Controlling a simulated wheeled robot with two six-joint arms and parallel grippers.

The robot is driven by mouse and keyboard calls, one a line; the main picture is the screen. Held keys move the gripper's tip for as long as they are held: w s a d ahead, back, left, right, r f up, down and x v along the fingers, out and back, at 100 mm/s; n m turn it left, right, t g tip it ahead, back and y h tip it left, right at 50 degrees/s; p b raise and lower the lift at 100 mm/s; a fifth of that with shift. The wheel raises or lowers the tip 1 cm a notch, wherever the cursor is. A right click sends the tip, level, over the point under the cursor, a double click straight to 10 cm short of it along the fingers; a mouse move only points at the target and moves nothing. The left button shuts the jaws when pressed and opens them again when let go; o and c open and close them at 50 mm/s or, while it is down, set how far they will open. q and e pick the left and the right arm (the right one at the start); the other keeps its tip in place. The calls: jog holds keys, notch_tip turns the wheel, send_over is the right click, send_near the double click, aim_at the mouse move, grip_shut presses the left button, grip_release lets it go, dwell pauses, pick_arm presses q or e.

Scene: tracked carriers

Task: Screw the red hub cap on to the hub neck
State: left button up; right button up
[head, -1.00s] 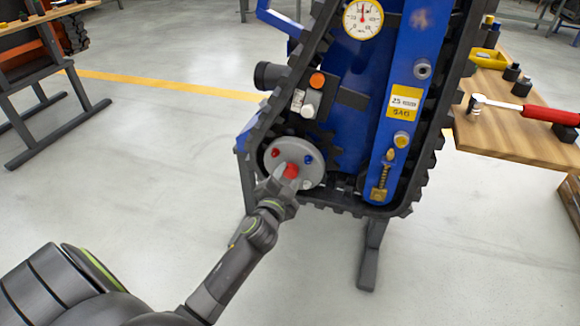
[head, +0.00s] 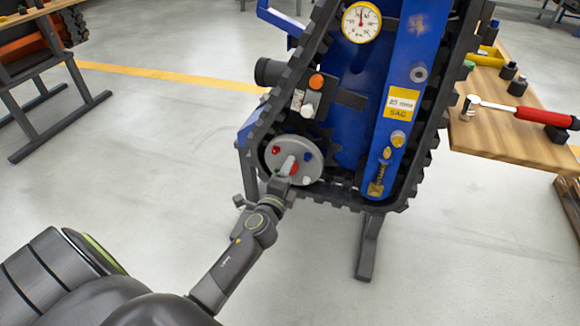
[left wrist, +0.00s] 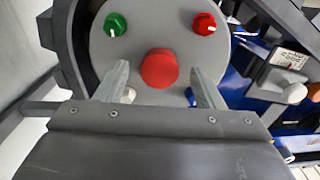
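The red hub cap (left wrist: 159,68) sits at the middle of the round grey hub disc (left wrist: 150,25) in the left wrist view. In the head view my left gripper (head: 287,170) reaches up to the disc from below. The hub neck is hidden behind the cap, so I cannot tell how far the cap is on. My right gripper is not in view.
Small green (left wrist: 116,25), red (left wrist: 204,24), white and blue knobs surround the cap on the disc. A black track (head: 250,165) wraps the blue carrier. At the right, a wooden bench (head: 510,135) holds a red-handled tool (head: 530,115).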

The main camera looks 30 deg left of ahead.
pick_arm(q)
jog(key=shift+o, duration=0.2)
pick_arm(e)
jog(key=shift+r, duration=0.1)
pick_arm(q)
jog(key=b+v, duration=0.1)
jog(key=v, duration=1.6)
jog(key=shift+s+d, duration=0.15)
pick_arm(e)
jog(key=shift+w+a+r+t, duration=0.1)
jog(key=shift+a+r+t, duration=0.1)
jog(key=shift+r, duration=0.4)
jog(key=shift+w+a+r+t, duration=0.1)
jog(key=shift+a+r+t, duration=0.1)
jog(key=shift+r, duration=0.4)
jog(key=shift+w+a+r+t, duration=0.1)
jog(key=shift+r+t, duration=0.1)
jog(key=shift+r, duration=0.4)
